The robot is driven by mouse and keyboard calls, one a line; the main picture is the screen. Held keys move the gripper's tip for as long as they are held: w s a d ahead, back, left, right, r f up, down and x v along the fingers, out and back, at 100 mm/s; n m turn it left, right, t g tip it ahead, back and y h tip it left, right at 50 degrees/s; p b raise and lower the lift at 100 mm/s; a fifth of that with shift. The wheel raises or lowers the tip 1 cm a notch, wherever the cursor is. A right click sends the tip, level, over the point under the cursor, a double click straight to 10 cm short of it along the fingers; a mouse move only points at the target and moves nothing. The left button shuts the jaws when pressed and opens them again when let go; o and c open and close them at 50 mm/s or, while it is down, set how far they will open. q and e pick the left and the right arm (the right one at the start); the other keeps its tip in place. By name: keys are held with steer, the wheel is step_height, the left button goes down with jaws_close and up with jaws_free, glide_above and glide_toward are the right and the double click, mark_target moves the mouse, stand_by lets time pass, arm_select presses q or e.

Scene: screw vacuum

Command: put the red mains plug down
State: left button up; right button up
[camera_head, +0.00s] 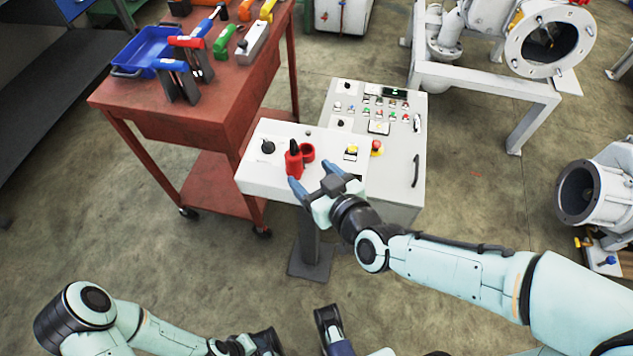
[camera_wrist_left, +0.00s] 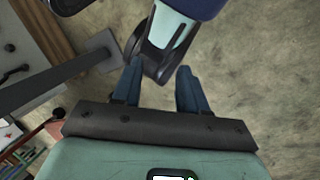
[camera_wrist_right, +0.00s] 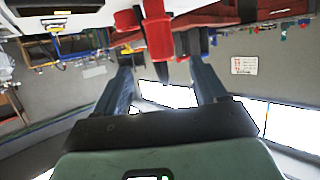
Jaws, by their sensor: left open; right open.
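The red mains plug (camera_head: 294,164) has a black upper part and stands on the white top of the small console (camera_head: 265,188). Beside it, close on its right, is a round red socket-like piece (camera_head: 308,152); I cannot tell whether they touch. In the right wrist view the red plug (camera_wrist_right: 158,40) shows beyond the fingertips, near the top. My right gripper (camera_head: 316,178) is open and empty, its fingers just in front of the plug at the console's near edge. My left gripper (camera_wrist_left: 158,75) is open and empty, above the floor.
The console carries a black knob (camera_head: 268,146), a yellow button (camera_head: 351,150) and a red button (camera_head: 376,147). A grey control panel (camera_head: 385,105) stands behind. A red-brown workbench (camera_head: 240,85) with a blue tray (camera_head: 147,52) and tools stands to the left.

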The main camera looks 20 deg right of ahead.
arm_select(q)
steer(key=shift+w+a+f+t+b, duration=0.2)
steer(key=shift+w+f+b, duration=0.1)
steer(key=shift+w+f, duration=0.2)
steer(key=shift+w+a+f+t+b, duration=0.15)
steer(key=shift+w+f+b, duration=0.15)
steer(key=shift+w+f, duration=0.15)
arm_select(e)
steer(key=shift+s+d+r, duration=0.1)
steer(key=shift+s+r, duration=0.1)
steer(key=shift+s, duration=0.5)
arm_select(q)
steer(key=shift+r, duration=0.15)
arm_select(e)
steer(key=shift+r, duration=0.1)
